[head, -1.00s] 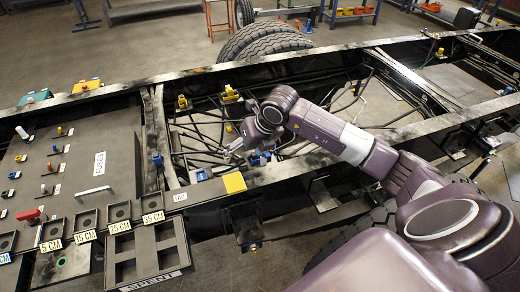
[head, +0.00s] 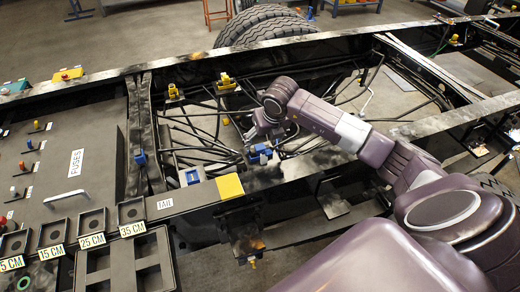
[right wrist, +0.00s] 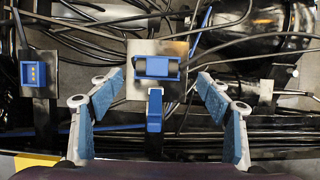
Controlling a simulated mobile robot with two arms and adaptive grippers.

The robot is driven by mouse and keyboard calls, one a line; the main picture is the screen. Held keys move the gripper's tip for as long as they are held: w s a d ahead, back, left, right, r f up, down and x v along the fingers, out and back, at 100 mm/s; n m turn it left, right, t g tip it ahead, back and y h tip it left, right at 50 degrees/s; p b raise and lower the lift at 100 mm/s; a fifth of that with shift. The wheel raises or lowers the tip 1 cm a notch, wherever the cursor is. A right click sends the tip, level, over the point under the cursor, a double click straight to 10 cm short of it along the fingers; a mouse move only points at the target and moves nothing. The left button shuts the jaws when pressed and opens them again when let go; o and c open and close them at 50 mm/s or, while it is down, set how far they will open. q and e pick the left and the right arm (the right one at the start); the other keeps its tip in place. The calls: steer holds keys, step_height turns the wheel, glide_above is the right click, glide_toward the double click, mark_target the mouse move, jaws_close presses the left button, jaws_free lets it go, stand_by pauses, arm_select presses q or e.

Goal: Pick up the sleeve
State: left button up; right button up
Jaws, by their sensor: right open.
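What looks like the sleeve, a short dark grey cylinder (right wrist: 157,67), lies across a blue holder (right wrist: 135,75) on a metal plate in the right wrist view. My right gripper (right wrist: 160,90) is open, with one blue-padded finger to each side of the holder. In the head view the right gripper (head: 262,136) points down into the frame bay, close to a blue fixture (head: 260,153); the cylinder cannot be made out there. My left gripper is not in view.
Black cables and hoses (right wrist: 205,138) run around the holder. Another blue socket (right wrist: 34,73) sits to the left. A fuse panel (head: 75,160) and slotted tray (head: 130,260) are at left.

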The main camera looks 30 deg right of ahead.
mark_target(260, 147)
steer(key=shift+w+a+f+p, duration=0.2)
steer(key=shift+f+p, duration=0.35)
steer(key=shift+p, duration=0.1)
steer(key=p+x, duration=0.1)
steer(key=x, duration=0.3)
steer(key=shift+w, duration=0.2)
steer(key=c, duration=1.2)
